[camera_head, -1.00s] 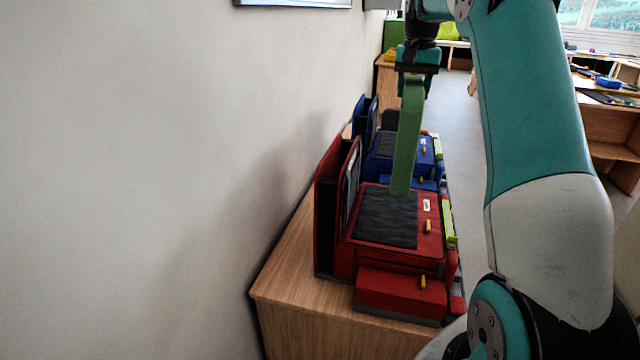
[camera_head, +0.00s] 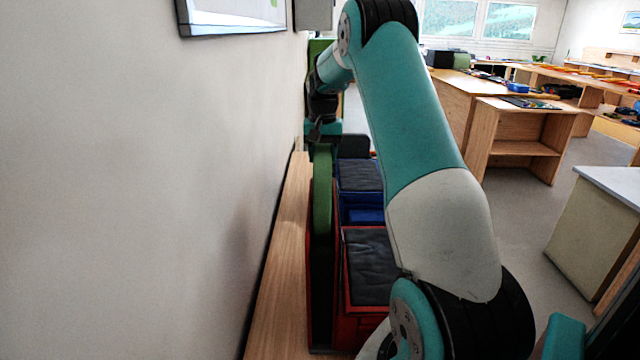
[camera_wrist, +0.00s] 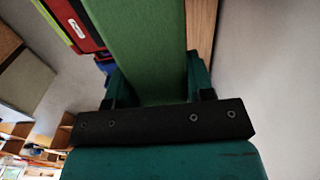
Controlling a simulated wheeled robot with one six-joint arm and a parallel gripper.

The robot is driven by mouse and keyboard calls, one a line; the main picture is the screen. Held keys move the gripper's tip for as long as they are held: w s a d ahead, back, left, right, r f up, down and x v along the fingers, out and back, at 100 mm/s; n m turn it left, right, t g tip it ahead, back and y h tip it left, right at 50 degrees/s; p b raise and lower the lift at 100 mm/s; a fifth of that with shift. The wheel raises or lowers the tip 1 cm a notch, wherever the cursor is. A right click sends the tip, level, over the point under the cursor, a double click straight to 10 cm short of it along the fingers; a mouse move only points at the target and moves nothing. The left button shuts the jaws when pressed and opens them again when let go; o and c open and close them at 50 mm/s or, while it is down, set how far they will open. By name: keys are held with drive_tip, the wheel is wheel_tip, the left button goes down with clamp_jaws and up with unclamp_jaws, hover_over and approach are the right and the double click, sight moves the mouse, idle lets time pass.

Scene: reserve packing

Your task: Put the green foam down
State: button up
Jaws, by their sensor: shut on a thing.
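The green foam (camera_head: 322,190) is a long flat strip hanging down from my gripper (camera_head: 323,138), over the left side of the red case (camera_head: 352,322). My gripper is shut on its upper end. In the wrist view the foam (camera_wrist: 150,45) runs between the two fingers of my gripper (camera_wrist: 155,88). The foam's lower end is close to the dark upright lid of the red case; I cannot tell whether it touches.
The cases stand on a wooden cabinet top (camera_head: 283,270) along the wall. A blue case (camera_head: 365,213) is behind the red one. A framed board (camera_head: 232,14) hangs on the wall. Wooden desks (camera_head: 520,135) stand at the right across open floor.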

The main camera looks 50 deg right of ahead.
wheel_tip(320, 180, down, 9)
drive_tip(key=p, duration=0.2)
drive_tip(key=shift+r, duration=0.2)
